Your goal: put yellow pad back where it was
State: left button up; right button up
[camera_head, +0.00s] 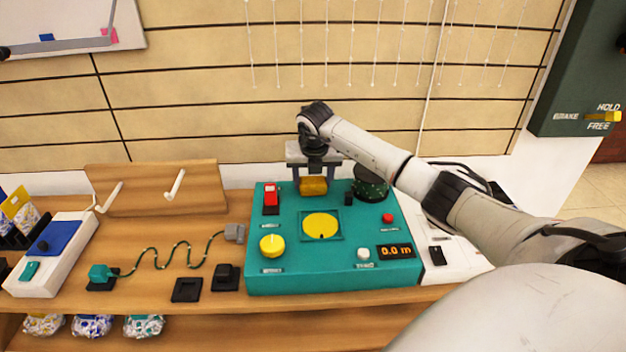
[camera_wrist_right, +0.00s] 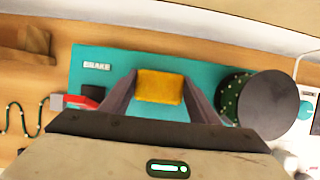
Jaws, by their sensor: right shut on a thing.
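My right gripper (camera_head: 313,178) reaches over the back of the teal control box (camera_head: 345,275), fingers pointing down. It is shut on a yellow-orange pad (camera_head: 313,187). The pad also shows between the two fingers in the right wrist view (camera_wrist_right: 160,88), above the teal surface. Whether it touches the box I cannot tell. A flat yellow disc (camera_head: 320,225) lies in a square frame in the middle of the box top, in front of the pad. My left gripper is not in view.
The box top carries a red switch (camera_head: 271,194), a yellow knob (camera_head: 272,245), a dark green spool (camera_head: 370,183) right of the gripper, and a display (camera_head: 396,251). A green cord (camera_head: 170,258) lies left of the box. A wooden stand (camera_head: 150,193) is behind it.

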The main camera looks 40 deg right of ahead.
jog(key=o, duration=1)
jog(key=shift+f, duration=0.1)
jog(key=shift+c, duration=0.2)
jog(key=p+v, duration=0.1)
jog(key=v, duration=1.1)
jog(key=shift+w, duration=0.1)
